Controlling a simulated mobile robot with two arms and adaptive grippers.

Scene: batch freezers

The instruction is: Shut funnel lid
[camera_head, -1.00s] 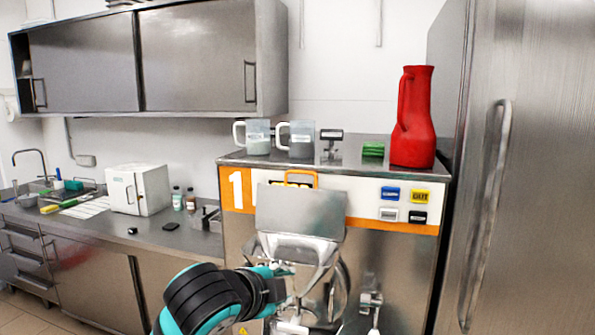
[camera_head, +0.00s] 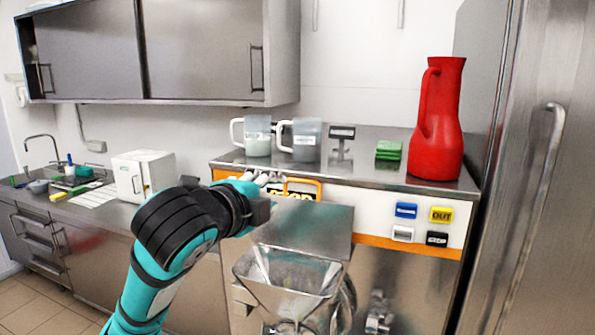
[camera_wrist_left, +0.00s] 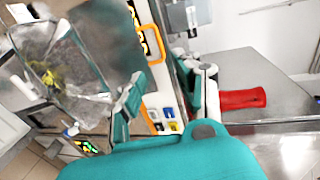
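The funnel (camera_head: 285,283) is a clear-sided hopper on the front of the machine, and its mouth is uncovered. Its lid (camera_head: 318,222) is a grey metal plate that stands raised behind the mouth. In the left wrist view the funnel (camera_wrist_left: 62,65) is at the upper left, with the lid (camera_wrist_left: 108,38) beside it. My left gripper (camera_head: 265,180) is at the upper left edge of the lid, by the machine's front panel. In the wrist view its fingers (camera_wrist_left: 165,78) are spread apart with nothing between them. Contact with the lid cannot be told. My right gripper is not in view.
A display with an orange frame (camera_head: 319,184) is right behind the left gripper. On the machine's top stand two measuring jugs (camera_head: 306,141), green blocks (camera_head: 389,150) and a red jug (camera_head: 437,130). Buttons (camera_head: 406,210) sit to the right. A tall steel door (camera_head: 535,200) bounds the right.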

